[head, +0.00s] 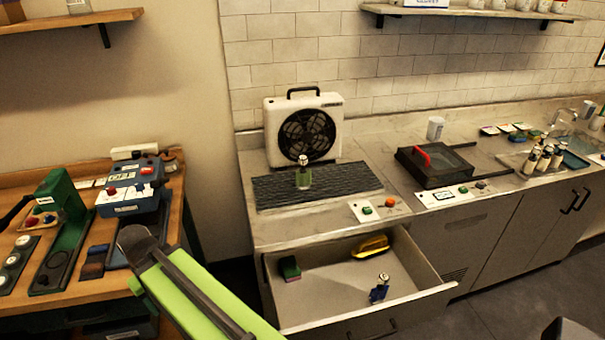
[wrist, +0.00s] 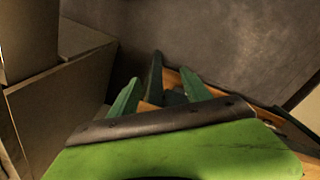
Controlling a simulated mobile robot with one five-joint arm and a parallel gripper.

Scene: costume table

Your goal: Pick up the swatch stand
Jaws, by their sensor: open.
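I cannot tell for certain which thing is the swatch stand. A small blue object with a pale top (head: 379,292) stands upright in the open drawer (head: 320,288), toward its front right. A small clear bottle with green in it (head: 304,178) stands on the dark ribbed mat (head: 345,183) before the fan. My gripper (wrist: 160,93) shows green fingers spread apart in the wrist view, with nothing seen held between them. In the head view my green arm reaches up at lower left, between the wooden bench and the drawer, apart from both objects; the fingers are not clear there.
A green and dark block (head: 289,268) and a yellow tool (head: 371,246) also lie in the drawer. A white fan (head: 305,130) stands behind the mat. The wooden bench (head: 178,200) at left is crowded with devices. A black lidded box (head: 435,165) sits on the right counter.

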